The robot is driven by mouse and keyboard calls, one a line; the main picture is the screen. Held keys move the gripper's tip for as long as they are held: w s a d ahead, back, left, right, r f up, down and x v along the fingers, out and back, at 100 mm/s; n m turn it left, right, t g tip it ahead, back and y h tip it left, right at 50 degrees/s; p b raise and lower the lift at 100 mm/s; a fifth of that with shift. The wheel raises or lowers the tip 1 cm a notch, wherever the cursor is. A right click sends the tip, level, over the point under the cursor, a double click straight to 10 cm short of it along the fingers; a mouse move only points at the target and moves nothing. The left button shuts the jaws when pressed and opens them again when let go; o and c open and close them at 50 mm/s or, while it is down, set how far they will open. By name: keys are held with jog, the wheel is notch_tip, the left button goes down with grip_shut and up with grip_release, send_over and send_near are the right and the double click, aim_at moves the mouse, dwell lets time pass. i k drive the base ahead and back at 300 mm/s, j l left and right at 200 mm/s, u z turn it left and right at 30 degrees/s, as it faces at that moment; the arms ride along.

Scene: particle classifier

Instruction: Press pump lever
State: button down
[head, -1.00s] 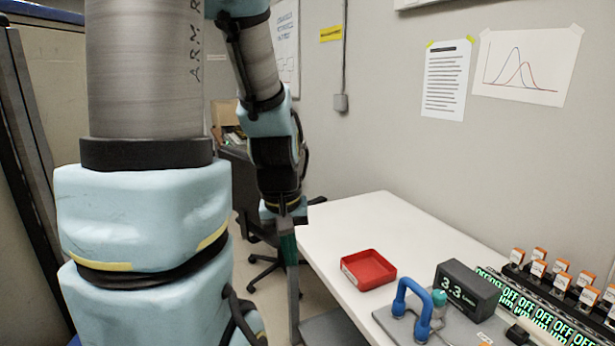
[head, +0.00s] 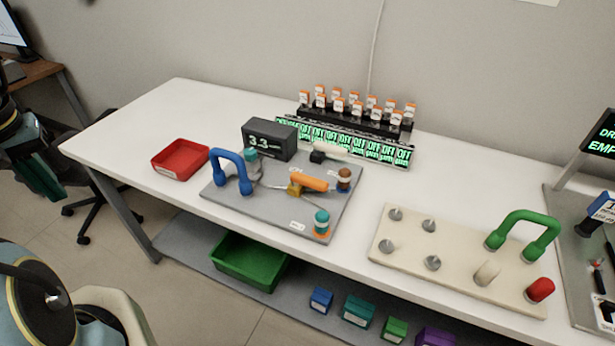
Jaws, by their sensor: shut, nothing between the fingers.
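A grey board (head: 252,207) on the white table carries a blue U-shaped handle (head: 231,171), an orange bar on a yellow block (head: 310,183) and a pale bar at a small black block (head: 318,156). I cannot tell which of these, if any, is the pump lever. At the far right edge a second grey board carries a cut-off blue and white device (head: 600,212). My gripper (head: 22,150) seems to be the teal part at the left edge, partly cut off, shut and empty. It is well away from the boards.
A dark display (head: 268,141) reads 3.3. Several orange-capped vials stand behind a row of green OFF displays (head: 345,143). A red tray (head: 180,159) is at left. A beige board (head: 460,277) has pegs and a green handle (head: 524,228). A green bin (head: 248,262) sits below.

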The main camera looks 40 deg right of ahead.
aim_at(318, 146)
jog(key=z, duration=1.25)
